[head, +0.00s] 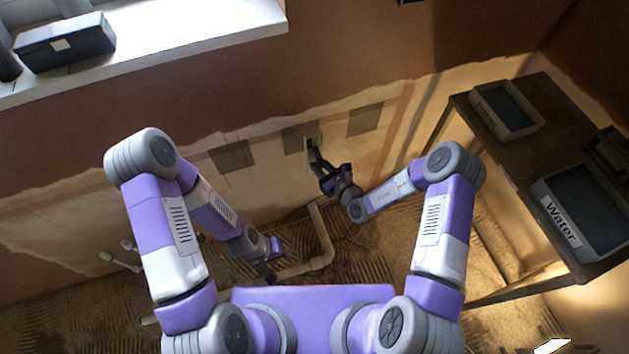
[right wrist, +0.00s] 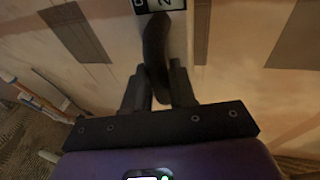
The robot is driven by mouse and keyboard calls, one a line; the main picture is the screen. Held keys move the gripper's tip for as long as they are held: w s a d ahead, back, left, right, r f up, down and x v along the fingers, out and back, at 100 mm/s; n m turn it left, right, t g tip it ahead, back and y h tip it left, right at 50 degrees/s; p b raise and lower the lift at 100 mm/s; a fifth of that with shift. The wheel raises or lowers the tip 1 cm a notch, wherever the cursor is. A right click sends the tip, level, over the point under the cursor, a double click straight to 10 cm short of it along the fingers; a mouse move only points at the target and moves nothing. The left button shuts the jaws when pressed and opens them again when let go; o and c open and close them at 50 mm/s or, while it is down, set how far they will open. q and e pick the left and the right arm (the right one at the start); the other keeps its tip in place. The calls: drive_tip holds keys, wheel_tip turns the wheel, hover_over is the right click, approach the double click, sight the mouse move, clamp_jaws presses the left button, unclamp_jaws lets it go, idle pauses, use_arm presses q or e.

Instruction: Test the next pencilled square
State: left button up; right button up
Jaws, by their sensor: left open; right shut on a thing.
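Dark squarish patches show on the bare plaster band of the wall: a left one (head: 232,156), a middle one (head: 293,133) and a right one (head: 364,119). I cannot make out pencil lines. My right gripper (head: 318,166) is shut on a dark hand-held meter (right wrist: 155,50), whose far end is at the middle patch. A pale display (right wrist: 160,5) with dark characters is cut off at the top of the right wrist view. Whether the meter touches the wall is hidden. My left gripper (head: 268,270) is open, low down near the floor.
A pale pipe (head: 322,235) stands below the patches. A brown table (head: 545,95) at the right bears a pale-rimmed tray (head: 480,92) and a tray labelled Water (head: 562,226). A black box (head: 65,43) sits on the white sill (head: 190,35).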

sight(309, 159)
drive_tip(key=shift+t, duration=0.4)
drive_tip(key=w+a+f+b, duration=0.1)
drive_tip(key=f+b, duration=0.1)
drive_tip(key=w+a+f+b, duration=0.1)
drive_tip(key=w+a+f, duration=0.1)
drive_tip(key=shift+w+b, duration=0.3)
drive_tip(key=shift+b, duration=0.1)
use_arm(q)
drive_tip(key=shift+f, duration=2.45)
use_arm(e)
drive_tip(key=shift+w+a+r, duration=0.1)
drive_tip(key=shift+w+a, duration=0.05)
drive_tip(key=shift+w, duration=0.2)
use_arm(q)
drive_tip(key=shift+f+b, duration=0.15)
drive_tip(key=shift+b, duration=0.15)
use_arm(e)
drive_tip(key=shift+w+a, duration=0.2)
drive_tip(key=shift+w, duration=0.4)
use_arm(q)
drive_tip(key=shift+r, duration=0.25)
drive_tip(key=shift+p, duration=0.35)
